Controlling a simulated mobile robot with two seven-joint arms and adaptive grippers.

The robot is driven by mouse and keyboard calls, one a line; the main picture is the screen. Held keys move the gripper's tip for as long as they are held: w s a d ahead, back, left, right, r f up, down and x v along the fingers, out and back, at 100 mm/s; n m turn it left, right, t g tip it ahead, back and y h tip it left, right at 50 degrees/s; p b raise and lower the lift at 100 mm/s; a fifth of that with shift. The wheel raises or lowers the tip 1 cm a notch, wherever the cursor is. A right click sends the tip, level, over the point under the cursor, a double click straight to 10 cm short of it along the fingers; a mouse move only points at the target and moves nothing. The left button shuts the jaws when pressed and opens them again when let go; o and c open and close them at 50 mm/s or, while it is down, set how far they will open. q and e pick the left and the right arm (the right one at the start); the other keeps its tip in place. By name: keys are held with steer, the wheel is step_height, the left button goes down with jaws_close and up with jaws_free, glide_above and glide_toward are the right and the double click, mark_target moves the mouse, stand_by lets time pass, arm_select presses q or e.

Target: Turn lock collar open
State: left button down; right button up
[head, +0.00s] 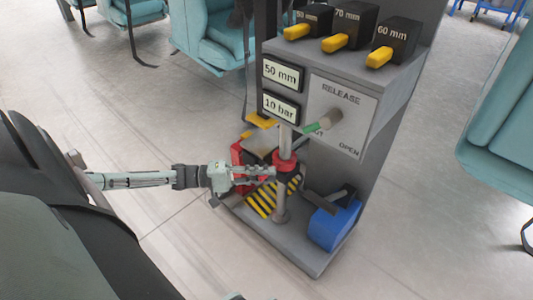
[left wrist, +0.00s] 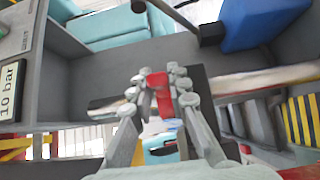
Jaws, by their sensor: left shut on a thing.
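The lock collar (head: 285,161) is a red ring around a grey vertical rod (head: 286,142) on the machine. A dark part sits at its side. My left gripper (head: 268,175) reaches it from the left and is shut on it. In the left wrist view, the fingers of my left gripper (left wrist: 160,84) close around a red part of the lock collar (left wrist: 158,92). The fingers hide some of the collar. The rod (left wrist: 265,78) runs sideways there. I do not see my right gripper.
A blue block (head: 334,224) stands right of the rod. Yellow-black stripes (head: 262,200) mark the base.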

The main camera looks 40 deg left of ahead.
arm_select(q)
steer(key=shift+a, duration=0.1)
stand_by(0.3)
steer(key=c, duration=1.4)
jaws_free()
steer(key=shift+c, duration=0.2)
steer(key=v, duration=1.2)
